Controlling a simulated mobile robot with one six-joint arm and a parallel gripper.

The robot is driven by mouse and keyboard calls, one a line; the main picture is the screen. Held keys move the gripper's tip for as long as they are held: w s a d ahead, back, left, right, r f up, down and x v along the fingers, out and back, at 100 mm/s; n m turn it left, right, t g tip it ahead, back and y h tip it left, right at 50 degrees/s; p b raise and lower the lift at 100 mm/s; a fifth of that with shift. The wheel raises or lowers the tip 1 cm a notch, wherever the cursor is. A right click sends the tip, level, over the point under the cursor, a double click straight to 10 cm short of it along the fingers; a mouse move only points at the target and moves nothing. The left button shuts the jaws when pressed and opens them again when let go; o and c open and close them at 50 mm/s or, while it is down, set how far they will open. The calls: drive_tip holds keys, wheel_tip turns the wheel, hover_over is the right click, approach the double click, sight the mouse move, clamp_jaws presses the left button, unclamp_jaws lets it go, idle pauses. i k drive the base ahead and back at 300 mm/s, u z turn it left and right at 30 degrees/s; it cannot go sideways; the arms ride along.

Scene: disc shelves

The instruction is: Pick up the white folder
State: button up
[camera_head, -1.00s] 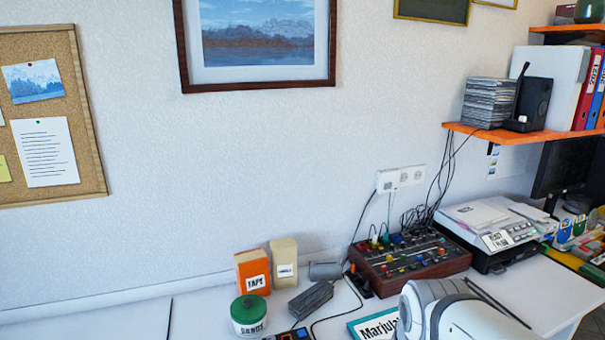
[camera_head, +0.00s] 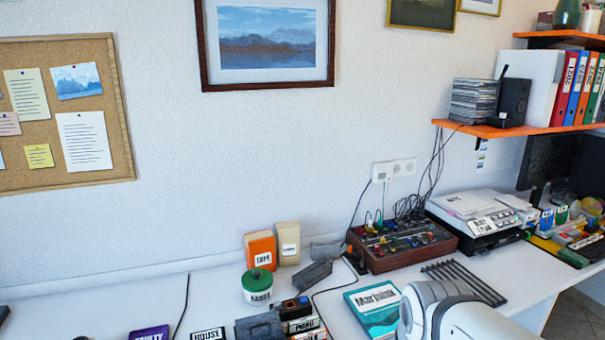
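A large white folder (camera_head: 530,84) stands upright on the orange shelf at the upper right. It is between a black speaker-like box (camera_head: 513,100) and a row of coloured binders (camera_head: 577,88). Its lower left part is hidden by the black box. A white rounded part of my arm shows at the bottom, right of centre, well below and left of the folder. My gripper itself is not in view, and nothing is seen touching the folder.
The orange shelf (camera_head: 467,127) also bears a stack of discs (camera_head: 472,101); a second shelf is above it. Below are a mixer (camera_head: 402,245), a printer (camera_head: 480,216) and a dark monitor (camera_head: 552,163). A teal book (camera_head: 375,308) and boxes crowd the desk.

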sight(465, 203)
drive_tip(key=z, duration=2.6)
drive_tip(key=i, duration=2.35)
drive_tip(key=u, duration=2.15)
